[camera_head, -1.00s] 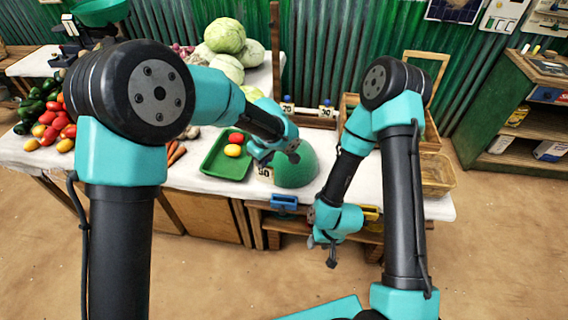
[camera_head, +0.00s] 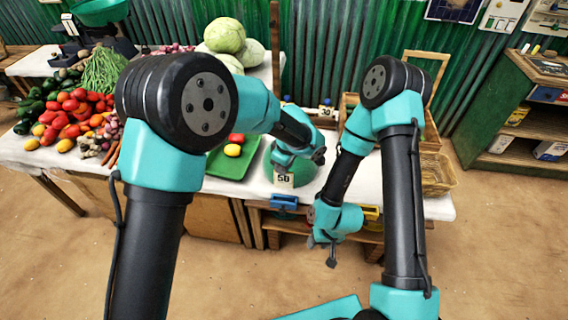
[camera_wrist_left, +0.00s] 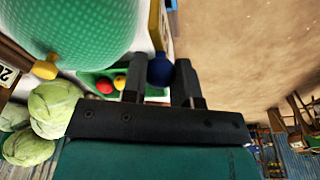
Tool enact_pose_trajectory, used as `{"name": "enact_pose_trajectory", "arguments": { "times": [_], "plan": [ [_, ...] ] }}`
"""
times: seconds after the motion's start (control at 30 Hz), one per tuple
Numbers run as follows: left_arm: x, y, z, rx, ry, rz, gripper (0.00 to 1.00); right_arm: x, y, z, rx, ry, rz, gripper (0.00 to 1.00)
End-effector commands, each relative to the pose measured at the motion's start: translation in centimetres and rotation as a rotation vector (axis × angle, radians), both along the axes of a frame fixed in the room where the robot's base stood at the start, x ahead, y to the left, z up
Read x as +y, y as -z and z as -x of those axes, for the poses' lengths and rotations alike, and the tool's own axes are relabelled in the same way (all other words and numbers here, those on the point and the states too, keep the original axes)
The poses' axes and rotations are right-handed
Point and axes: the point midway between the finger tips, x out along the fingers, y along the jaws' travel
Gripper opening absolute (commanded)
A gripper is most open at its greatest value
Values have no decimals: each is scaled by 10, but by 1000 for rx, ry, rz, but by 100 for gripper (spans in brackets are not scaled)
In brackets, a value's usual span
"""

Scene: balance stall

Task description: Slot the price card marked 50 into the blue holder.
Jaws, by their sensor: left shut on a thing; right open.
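The white price card marked 50 (camera_head: 284,181) hangs upright below my left gripper (camera_head: 285,168), in front of the green dome. A round blue knob (camera_wrist_left: 160,71) shows between the fingers of my left gripper (camera_wrist_left: 160,82) in the left wrist view, and they are shut on it. The blue holder (camera_head: 284,202) sits at the table's front edge, just below the card in the head view. I cannot tell the exact gap between them. My right gripper (camera_head: 329,250) is open and empty, low in front of the table, right of the holder.
The green dome (camera_head: 268,170) stands close behind the card; it also fills the upper left wrist view (camera_wrist_left: 70,25). A green tray (camera_head: 216,162) with red and yellow produce is to its left. A yellow holder (camera_head: 371,213) is on the front edge, partly behind my right arm.

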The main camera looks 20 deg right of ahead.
Motion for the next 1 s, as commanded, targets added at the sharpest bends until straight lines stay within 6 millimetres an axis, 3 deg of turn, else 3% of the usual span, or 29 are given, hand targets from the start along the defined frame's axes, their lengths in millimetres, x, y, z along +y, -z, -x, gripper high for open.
{"name": "enact_pose_trajectory", "arguments": {
  "times": [1.0],
  "plan": [
    [0,47,0,0,1,0,0,0,0,0,0,0,0,43]
  ]
}}
